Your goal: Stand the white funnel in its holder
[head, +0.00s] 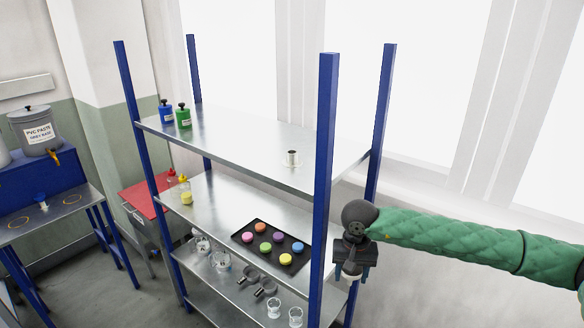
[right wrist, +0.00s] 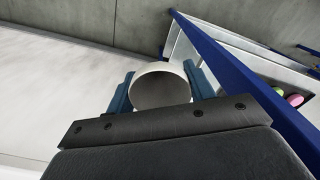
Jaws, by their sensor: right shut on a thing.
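The white funnel (right wrist: 162,90) is between the two blue fingers of my right gripper (right wrist: 159,85) in the right wrist view, its round wide mouth facing the camera. In the head view my right gripper (head: 352,274) is shut on the funnel, pointing down, just right of the shelf rack's front right post. There only a small pale part of the funnel shows. A short metal cylinder on a pale base (head: 291,158) stands on the top shelf; it looks like the holder, but I cannot be sure. My left gripper is not in view.
The rack's blue post (head: 325,140) stands between my right gripper and the shelves. Blue (head: 166,115) and green (head: 183,118) bottles stand at the top shelf's left end. A black tray (head: 255,254) of coloured discs and several glass and metal vessels occupy lower shelves.

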